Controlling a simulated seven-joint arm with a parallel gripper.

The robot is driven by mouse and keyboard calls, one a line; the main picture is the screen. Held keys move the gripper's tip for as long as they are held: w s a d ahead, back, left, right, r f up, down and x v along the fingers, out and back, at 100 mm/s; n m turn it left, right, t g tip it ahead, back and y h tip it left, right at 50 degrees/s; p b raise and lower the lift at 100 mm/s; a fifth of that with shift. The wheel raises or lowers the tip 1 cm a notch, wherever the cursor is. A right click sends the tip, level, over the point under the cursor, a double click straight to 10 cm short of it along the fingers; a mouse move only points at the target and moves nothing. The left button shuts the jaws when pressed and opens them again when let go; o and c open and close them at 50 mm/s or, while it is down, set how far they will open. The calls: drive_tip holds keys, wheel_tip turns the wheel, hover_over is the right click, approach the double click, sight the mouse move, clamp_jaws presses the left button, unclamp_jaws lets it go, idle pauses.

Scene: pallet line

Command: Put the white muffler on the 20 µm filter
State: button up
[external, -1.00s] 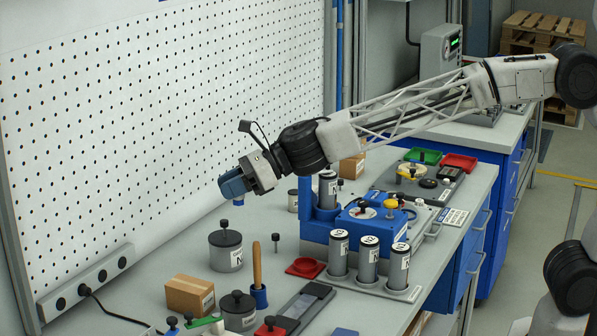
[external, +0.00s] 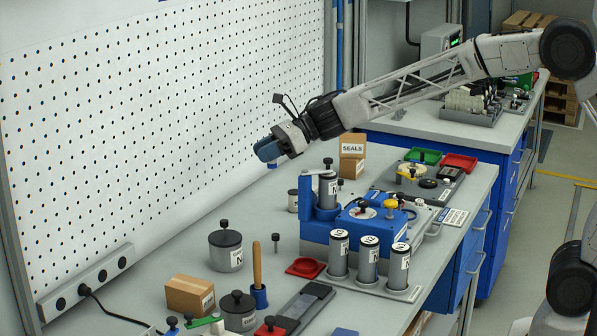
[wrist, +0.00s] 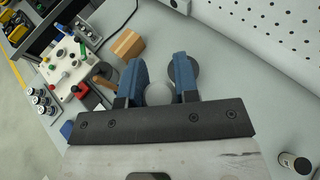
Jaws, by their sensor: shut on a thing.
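My gripper (external: 268,152) is raised above the bench near the pegboard. In the wrist view, its blue fingers (wrist: 160,86) are shut on a pale, round-ended piece, which looks like the white muffler (wrist: 159,95); its lower part is hard to make out. In the external view, the fingers largely hide it. Three grey cylinders with white labels, which look like filters, stand in a grey rack: left (external: 339,254), middle (external: 368,261) and right (external: 399,267). Their labels are too small to read, so I cannot tell which is the 20 µm one.
A blue fixture (external: 313,232) holds another labelled cylinder (external: 327,190) behind the rack. Grey knobbed pots (external: 226,252), a cardboard box (external: 190,296), a wooden-handled tool (external: 257,264) and a red dish (external: 305,267) stand on the bench.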

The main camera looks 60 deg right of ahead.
drive_tip(key=s+d+r, duration=0.1)
drive_tip(key=s+d, duration=0.2)
drive_tip(key=d, duration=1.2)
drive_tip(key=s+d+r, duration=0.1)
drive_tip(key=s+d, duration=0.1)
drive_tip(key=d, duration=1.2)
wheel_tip(320, 180, down, 18)
drive_tip(key=shift+s+r+n+y, duration=0.15)
drive_tip(key=shift+n+y, duration=0.15)
drive_tip(key=shift+g, duration=0.3)
hover_over(289, 192)
drive_tip(key=shift+f, duration=0.7)
drive_tip(key=shift+f, duration=0.15)
drive_tip(key=shift+f, duration=1.65)
